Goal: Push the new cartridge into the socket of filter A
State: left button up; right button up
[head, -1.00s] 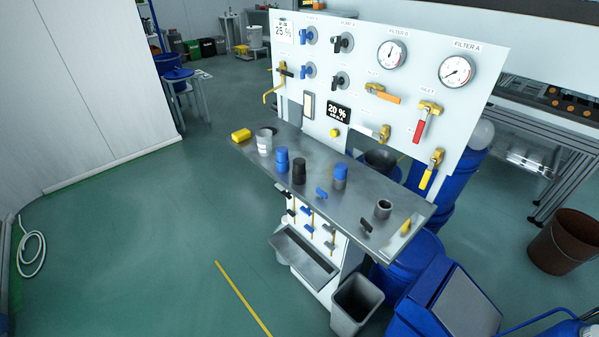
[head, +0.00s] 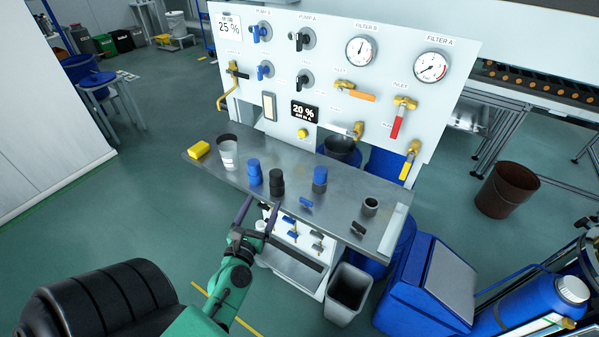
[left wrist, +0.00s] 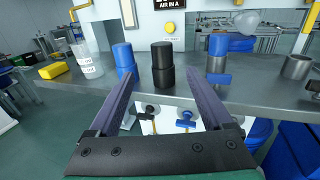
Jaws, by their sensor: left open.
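A blue cartridge (head: 254,172) and a black cartridge (head: 276,182) stand upright side by side on the steel shelf (head: 222,184). Another blue cartridge (head: 320,180) stands to their right, its lower part in a grey ring. An open grey socket (head: 370,206) stands near the shelf's right end, below the filter A gauge (head: 431,67). No label shows which cartridge is new. My left gripper (head: 262,203) is open and empty at the shelf's front edge. In the left wrist view, the black cartridge (left wrist: 163,65) stands beyond the fingers, between them. My right gripper is not seen.
A yellow block (head: 199,149) and a labelled cup (head: 228,153) stand at the shelf's left. Small blue (head: 306,203) and black (head: 358,228) handles sit along the front between the cartridges and socket. A grey bin (head: 348,294) stands below.

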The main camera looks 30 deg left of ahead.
pick_arm(q)
jog(key=p, duration=0.2)
send_near(278, 170)
jog(key=w, duration=0.2)
jog(key=shift+w+a+f, duration=0.25)
jog(key=shift+w+f, duration=0.05)
jog(key=shift+f, duration=0.05)
jog(key=x, duration=0.8)
jog(key=shift+a+f+b, duration=0.25)
jog(key=shift+f+b, duration=0.05)
jog(key=shift+b, duration=0.05)
jog(key=shift+w, duration=0.2)
jog(key=shift+a+f, duration=0.1)
jog(key=shift+c, duration=0.9)
jog(key=shift+s, duration=0.15)
jog(key=c, duration=1)
grip_shut()
jog(key=shift+r+p, duration=0.5)
jog(key=shift+r, duration=0.05)
notch_tip(278, 170, up, 19)
jog(key=p, duration=1.7)
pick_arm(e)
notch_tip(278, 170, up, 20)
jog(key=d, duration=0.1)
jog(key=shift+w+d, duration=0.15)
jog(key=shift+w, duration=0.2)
